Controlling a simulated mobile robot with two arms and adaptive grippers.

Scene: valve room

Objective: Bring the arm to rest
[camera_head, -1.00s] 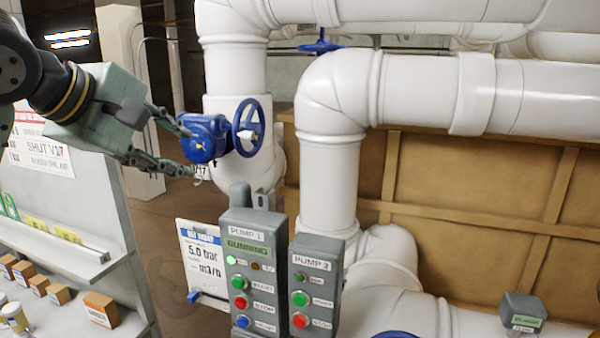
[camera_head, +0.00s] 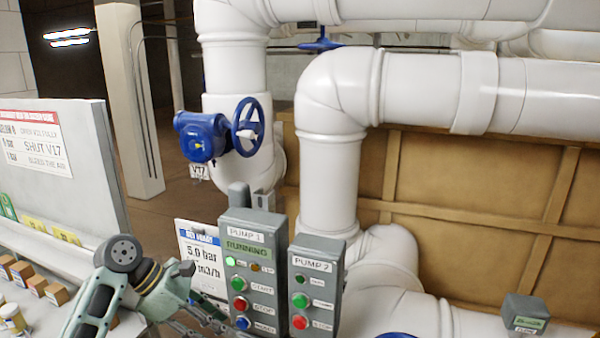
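My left arm comes in low at the left, green-grey with a dark round joint. My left gripper (camera_head: 207,316) is at the bottom edge, just left of the Pump 1 box. Its dark fingers are small and partly cut off by the picture's edge, so I cannot tell how far apart they are. I see nothing held in it. The blue valve V17 (camera_head: 202,136) with its blue handwheel (camera_head: 248,125) is on the white pipe, well above and clear of the gripper. My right gripper is not in view.
The Pump 1 box (camera_head: 236,262), reading RUNNING, and the Pump 2 box (camera_head: 315,262) stand beside a 5.0 bar display (camera_head: 199,250). A shelf with small cartons (camera_head: 56,294) and a white board (camera_head: 40,150) are at left. White pipes (camera_head: 330,185) fill the right.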

